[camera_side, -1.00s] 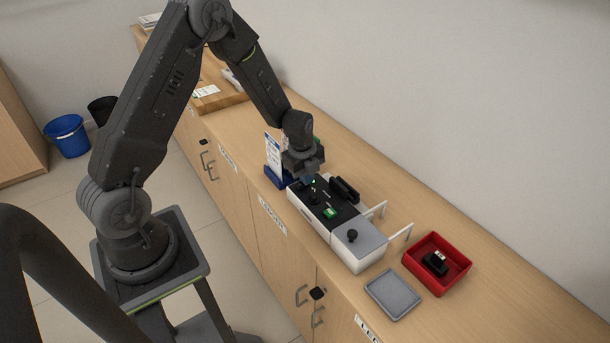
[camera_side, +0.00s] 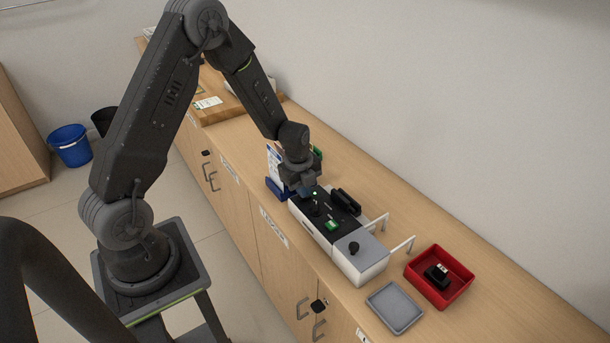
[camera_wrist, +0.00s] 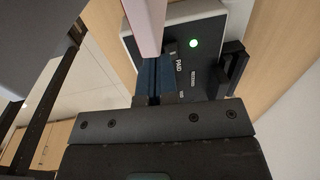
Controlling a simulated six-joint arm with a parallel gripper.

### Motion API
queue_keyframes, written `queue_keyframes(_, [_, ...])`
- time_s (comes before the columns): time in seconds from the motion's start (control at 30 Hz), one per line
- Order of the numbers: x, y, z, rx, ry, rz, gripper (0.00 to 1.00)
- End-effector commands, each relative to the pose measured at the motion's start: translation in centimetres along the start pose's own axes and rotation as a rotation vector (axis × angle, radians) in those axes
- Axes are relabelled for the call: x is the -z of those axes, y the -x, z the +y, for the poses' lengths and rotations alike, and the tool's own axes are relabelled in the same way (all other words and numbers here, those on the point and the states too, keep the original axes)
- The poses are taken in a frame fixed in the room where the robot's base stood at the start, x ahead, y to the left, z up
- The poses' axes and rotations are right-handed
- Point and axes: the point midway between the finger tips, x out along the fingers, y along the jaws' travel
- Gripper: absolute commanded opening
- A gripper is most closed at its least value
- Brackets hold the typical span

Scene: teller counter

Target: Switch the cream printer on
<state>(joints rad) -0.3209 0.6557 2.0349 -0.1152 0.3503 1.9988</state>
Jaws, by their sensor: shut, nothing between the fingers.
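The cream printer (camera_side: 362,266) is a long white box with a black top panel on the wooden counter. A small green light (camera_side: 315,194) glows near the panel's far end; the wrist view also shows the lit light (camera_wrist: 193,43), beside printed labels. My gripper (camera_side: 306,192) is shut and empty, low over the printer's far end. In the wrist view its dark blue fingertips (camera_wrist: 157,76) are close to the panel. Whether they touch it, and what lies under them, is hidden.
A red tray (camera_side: 463,290) with a black item and a grey tray (camera_side: 382,310) lie in front of the printer. A blue-based sign holder (camera_side: 277,188) stands close to my gripper. White rails (camera_side: 402,245) stick out on the printer's wall side.

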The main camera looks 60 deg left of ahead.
Motion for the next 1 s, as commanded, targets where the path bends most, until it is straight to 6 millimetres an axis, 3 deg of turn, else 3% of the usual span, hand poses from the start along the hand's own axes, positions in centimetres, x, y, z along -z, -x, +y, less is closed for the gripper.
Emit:
queue_keyframes(0.6, [0.1, 11.4, -3.2, 0.005, -0.001, -0.002, 0.0])
queue_keyframes(0.8, [0.1, 13.0, -3.5, 0.001, 0.0, -0.001, 0.0])
queue_keyframes(1.0, [0.1, 13.2, -3.6, 0.001, 0.0, -0.001, 0.0])
